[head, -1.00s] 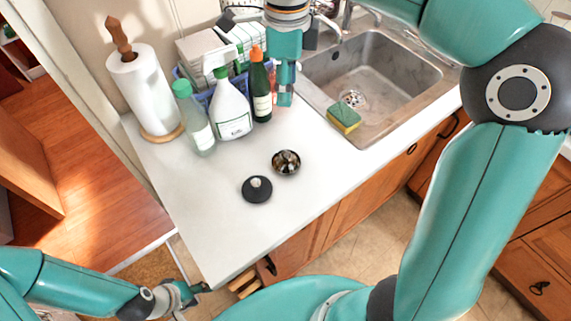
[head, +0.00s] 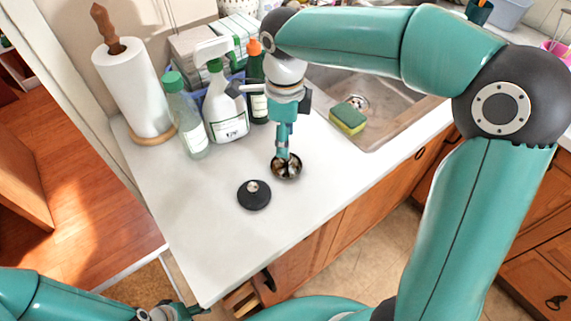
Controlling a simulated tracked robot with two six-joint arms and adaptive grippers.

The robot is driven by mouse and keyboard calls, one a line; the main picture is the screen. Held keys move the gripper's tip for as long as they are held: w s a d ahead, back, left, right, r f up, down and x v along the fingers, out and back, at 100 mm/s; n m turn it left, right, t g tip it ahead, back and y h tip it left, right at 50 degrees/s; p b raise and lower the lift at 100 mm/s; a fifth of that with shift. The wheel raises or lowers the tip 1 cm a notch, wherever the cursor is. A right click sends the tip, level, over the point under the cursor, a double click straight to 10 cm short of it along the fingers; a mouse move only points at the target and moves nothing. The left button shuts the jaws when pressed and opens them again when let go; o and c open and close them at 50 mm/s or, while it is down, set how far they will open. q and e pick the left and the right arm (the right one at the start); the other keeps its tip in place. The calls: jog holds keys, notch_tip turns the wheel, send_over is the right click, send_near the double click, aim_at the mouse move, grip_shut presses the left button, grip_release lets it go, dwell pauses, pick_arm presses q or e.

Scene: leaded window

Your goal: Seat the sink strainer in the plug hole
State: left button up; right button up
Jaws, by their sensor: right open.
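The sink strainer (head: 291,172), a small round metal basket, sits on the white counter in front of the bottles. My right gripper (head: 284,156) points down over it with its tips at the strainer's middle and is open; the tips cover part of it, and I cannot tell whether they touch. My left gripper (head: 192,310) is low at the bottom edge, away from the strainer, and too small to read.
A black plug (head: 254,196) with a knob lies left of the strainer. The front counter is clear.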

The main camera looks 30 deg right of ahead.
aim_at(286, 162)
jog(key=shift+w+d+f+p, duration=0.15)
jog(key=shift+f+p, duration=0.15)
jog(key=shift+f, duration=1.55)
jog(key=shift+w+d+f+p, duration=0.1)
jog(key=shift+f+p, duration=0.15)
jog(key=shift+f, duration=1.6)
grip_shut()
